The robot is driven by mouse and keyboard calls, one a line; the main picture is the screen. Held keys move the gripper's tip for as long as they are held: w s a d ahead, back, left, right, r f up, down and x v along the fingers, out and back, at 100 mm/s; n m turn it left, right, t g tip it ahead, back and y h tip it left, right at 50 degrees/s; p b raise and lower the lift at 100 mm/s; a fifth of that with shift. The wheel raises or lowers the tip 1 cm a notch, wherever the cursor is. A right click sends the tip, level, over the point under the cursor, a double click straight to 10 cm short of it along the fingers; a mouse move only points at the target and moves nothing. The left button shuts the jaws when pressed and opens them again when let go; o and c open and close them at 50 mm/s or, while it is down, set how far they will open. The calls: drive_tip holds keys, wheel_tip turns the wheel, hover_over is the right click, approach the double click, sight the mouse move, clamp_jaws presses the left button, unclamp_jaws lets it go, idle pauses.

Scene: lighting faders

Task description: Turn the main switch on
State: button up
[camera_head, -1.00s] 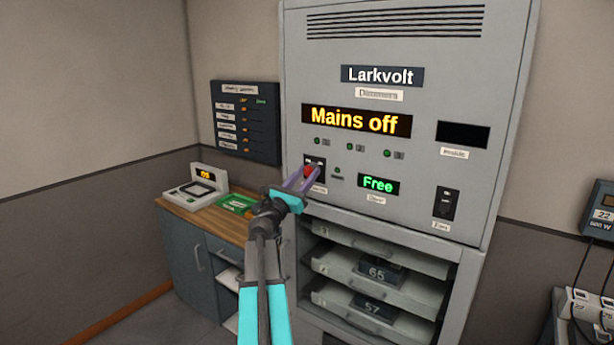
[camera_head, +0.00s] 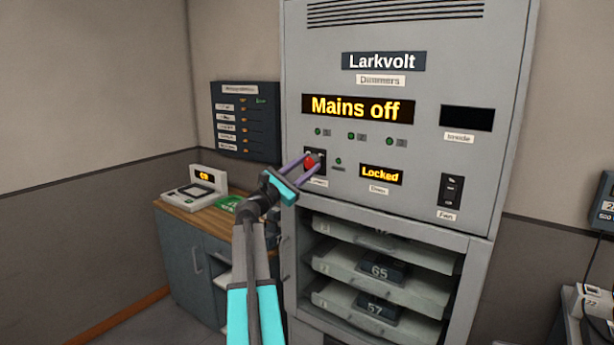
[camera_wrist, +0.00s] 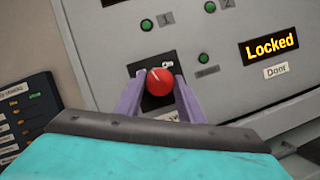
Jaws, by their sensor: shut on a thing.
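The main switch is a red knob (camera_head: 311,162) on a dark plate at the lower left of the grey Larkvolt cabinet (camera_head: 440,60). My gripper (camera_head: 300,164) has its purple fingers on either side of the knob and is shut on it. In the wrist view the red knob (camera_wrist: 160,82) sits between the two fingers, with a pale mark on its upper left. A small label above it on the plate is partly visible. The cabinet display (camera_head: 358,107) reads "Mains off". The door display (camera_head: 381,174) reads "Locked" in yellow.
A black fan switch (camera_head: 451,190) is at the cabinet's right. Open shelves with dimmer trays (camera_head: 380,272) lie below the panel.

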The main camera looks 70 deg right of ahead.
drive_tip(key=m+b, duration=0.1)
drive_tip(key=m+g+y+b, duration=0.1)
drive_tip(key=m, duration=0.1)
drive_tip(key=m+b, duration=0.1)
drive_tip(key=shift+w+f+y, duration=0.1)
drive_tip(key=shift+f+y, duration=0.15)
drive_tip(key=shift+y, duration=0.05)
drive_tip(key=m+y+b, duration=0.1)
drive_tip(key=m, duration=0.1)
drive_tip(key=m+g+b, duration=0.1)
drive_tip(key=m+b, duration=0.1)
drive_tip(key=shift+r+m+y, duration=0.15)
drive_tip(key=shift+m+y, duration=0.15)
drive_tip(key=shift+y, duration=0.1)
drive_tip(key=m+b, duration=0.1)
drive_tip(key=m, duration=0.1)
drive_tip(key=m+y, duration=0.1)
drive_tip(key=m, duration=0.1)
drive_tip(key=m+y+b, duration=0.1)
drive_tip(key=m, duration=0.1)
drive_tip(key=shift+r+b, duration=0.25)
drive_tip(key=shift+b, duration=0.1)
drive_tip(key=o, duration=1)
drive_tip(key=shift+r, duration=0.1)
drive_tip(key=shift+o, duration=0.2)
drive_tip(key=shift+w+a, duration=0.1)
drive_tip(key=b+v, duration=0.1)
drive_tip(key=v, duration=1.2)
drive_tip(key=shift+a+r, duration=0.3)
drive_tip(key=shift+w, duration=0.25)
